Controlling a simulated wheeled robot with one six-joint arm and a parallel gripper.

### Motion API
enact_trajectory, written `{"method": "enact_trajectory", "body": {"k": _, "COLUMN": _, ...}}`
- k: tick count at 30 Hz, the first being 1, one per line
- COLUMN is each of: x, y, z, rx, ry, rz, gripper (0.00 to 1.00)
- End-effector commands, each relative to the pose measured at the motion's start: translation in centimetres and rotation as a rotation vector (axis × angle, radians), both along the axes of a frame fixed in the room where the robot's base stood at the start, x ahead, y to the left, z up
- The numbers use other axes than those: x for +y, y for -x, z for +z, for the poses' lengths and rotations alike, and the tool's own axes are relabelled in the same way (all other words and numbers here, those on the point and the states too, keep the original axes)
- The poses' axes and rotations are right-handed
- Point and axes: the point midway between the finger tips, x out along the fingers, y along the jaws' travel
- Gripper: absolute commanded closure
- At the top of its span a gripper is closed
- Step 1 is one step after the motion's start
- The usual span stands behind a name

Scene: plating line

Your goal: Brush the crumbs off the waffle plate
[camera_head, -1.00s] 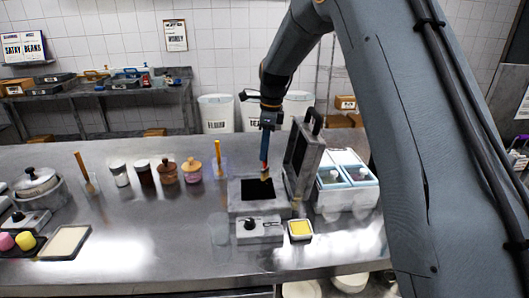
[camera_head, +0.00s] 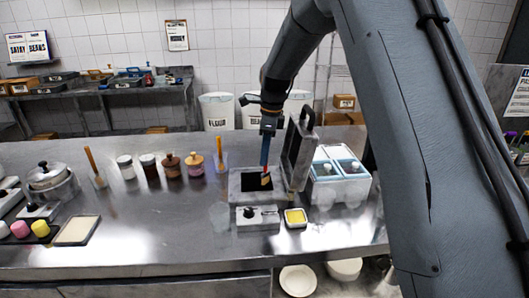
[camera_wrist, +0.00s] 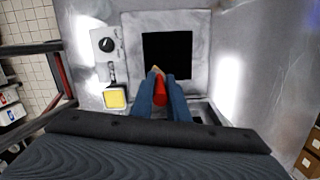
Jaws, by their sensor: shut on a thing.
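The waffle iron (camera_head: 246,196) stands open on the steel counter, its lid (camera_head: 297,155) raised on the right. Its dark square waffle plate (camera_head: 250,184) also shows in the wrist view (camera_wrist: 167,52). My gripper (camera_head: 267,148) is shut on a brush with a red handle (camera_head: 264,158) and pale yellow bristles (camera_head: 266,180). In the wrist view the red handle (camera_wrist: 161,91) sits between my blue fingers. The bristles are over the right part of the plate in the head view; I cannot tell whether they touch it. I cannot make out any crumbs.
A control box with a black knob (camera_head: 249,213) and a small yellow-filled dish (camera_head: 296,217) stand in front of the iron. A white bin with blue lids (camera_head: 342,188) is close on the right. Jars (camera_head: 171,165) stand to the left.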

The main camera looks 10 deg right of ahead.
Motion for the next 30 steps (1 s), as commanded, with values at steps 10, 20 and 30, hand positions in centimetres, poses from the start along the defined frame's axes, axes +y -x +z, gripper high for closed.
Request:
{"method": "enact_trajectory", "body": {"k": 10, "x": -0.1, "y": 0.0, "z": 4.3, "rx": -0.001, "ry": 0.000, "rz": -0.001, "gripper": 1.00}}
{"method": "enact_trajectory", "body": {"k": 20, "x": -0.2, "y": 0.0, "z": 7.3, "rx": -0.002, "ry": 0.000, "rz": -0.002, "gripper": 1.00}}
{"method": "enact_trajectory", "body": {"k": 30, "x": -0.2, "y": -0.1, "z": 8.1, "rx": -0.001, "ry": 0.000, "rz": -0.002, "gripper": 1.00}}
